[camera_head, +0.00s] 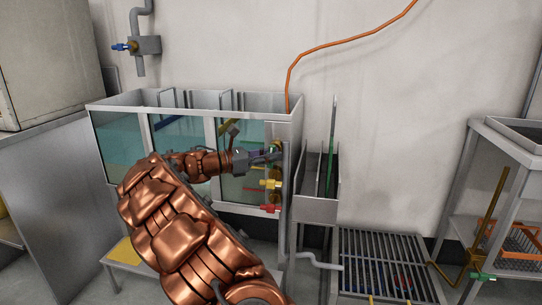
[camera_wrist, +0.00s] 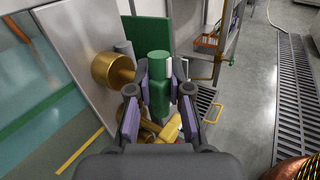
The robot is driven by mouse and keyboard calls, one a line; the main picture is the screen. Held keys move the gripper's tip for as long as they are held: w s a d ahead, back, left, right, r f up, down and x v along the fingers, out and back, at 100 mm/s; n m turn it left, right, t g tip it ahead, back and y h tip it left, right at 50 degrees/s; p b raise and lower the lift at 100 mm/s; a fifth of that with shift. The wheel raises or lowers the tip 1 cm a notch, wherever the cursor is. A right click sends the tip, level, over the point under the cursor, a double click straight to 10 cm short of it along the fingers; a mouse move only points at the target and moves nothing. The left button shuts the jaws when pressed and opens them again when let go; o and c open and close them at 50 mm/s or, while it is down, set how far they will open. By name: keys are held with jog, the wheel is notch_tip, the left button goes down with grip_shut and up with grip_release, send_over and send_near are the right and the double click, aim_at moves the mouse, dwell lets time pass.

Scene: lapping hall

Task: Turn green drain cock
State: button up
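The green drain cock (camera_wrist: 159,62) is in the wrist view, its green handle standing between the two fingers of my gripper (camera_wrist: 161,82). The fingers are drawn in close on both sides of the handle and appear shut on it. Its brass body (camera_wrist: 112,70) lies just left of the fingers, against the grey tank panel. In the head view my gripper (camera_head: 274,156) reaches the right end of the tank, at the top of a column of cocks. There the green cock is mostly hidden by my gripper.
A yellow cock (camera_head: 270,184) and a red cock (camera_head: 269,208) sit below on the glass-sided tank (camera_head: 148,98). A narrow grey trough (camera_head: 317,211) stands close to the right. A floor grate (camera_head: 385,260) and a metal stand (camera_head: 502,146) are farther right.

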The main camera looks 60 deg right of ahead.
grip_shut()
